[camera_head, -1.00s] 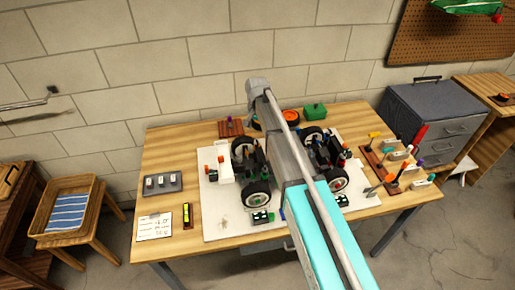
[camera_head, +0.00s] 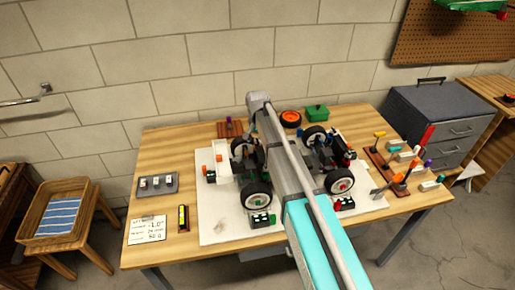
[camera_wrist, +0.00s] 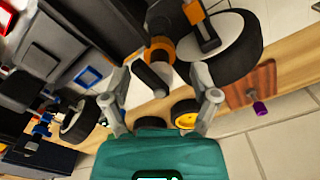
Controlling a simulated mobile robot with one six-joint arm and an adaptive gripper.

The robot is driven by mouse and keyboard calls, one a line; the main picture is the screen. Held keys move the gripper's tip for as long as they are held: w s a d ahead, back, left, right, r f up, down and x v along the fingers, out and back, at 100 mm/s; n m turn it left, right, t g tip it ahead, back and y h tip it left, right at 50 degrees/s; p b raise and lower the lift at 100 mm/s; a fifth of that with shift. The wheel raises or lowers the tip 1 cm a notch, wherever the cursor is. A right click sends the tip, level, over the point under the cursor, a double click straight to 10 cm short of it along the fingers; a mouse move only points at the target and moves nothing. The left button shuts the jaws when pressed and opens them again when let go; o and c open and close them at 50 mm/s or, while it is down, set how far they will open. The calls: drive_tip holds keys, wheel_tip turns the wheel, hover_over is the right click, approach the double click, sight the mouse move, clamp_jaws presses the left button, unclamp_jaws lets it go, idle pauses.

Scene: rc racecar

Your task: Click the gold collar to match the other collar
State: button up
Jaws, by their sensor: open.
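In the wrist view my gripper (camera_wrist: 161,98) is open, with its two grey fingers apart. An orange-gold collar (camera_wrist: 160,47) shows just beyond the fingers, beside a black cylinder (camera_wrist: 151,78) that appears between them. I cannot tell whether a finger touches either one. Another orange-gold part (camera_wrist: 194,12) shows near the top edge, next to a large black wheel (camera_wrist: 228,48); I cannot tell which is the other collar. In the head view the racecar (camera_head: 250,163) stands on a white mat (camera_head: 215,228). My arm crosses in front of it and hides its middle; my gripper is hidden there.
A grey tray (camera_head: 158,185), a note card (camera_head: 147,230) and a yellow-marked tool (camera_head: 183,217) lie at the table's left. An orange wheel (camera_head: 291,119) and green box (camera_head: 316,112) stand behind the car. A wooden tool rack (camera_head: 385,163) stands at the right.

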drive_tip(key=shift+f+b, duration=0.65)
drive_tip(key=shift+f, duration=0.25)
clamp_jaws()
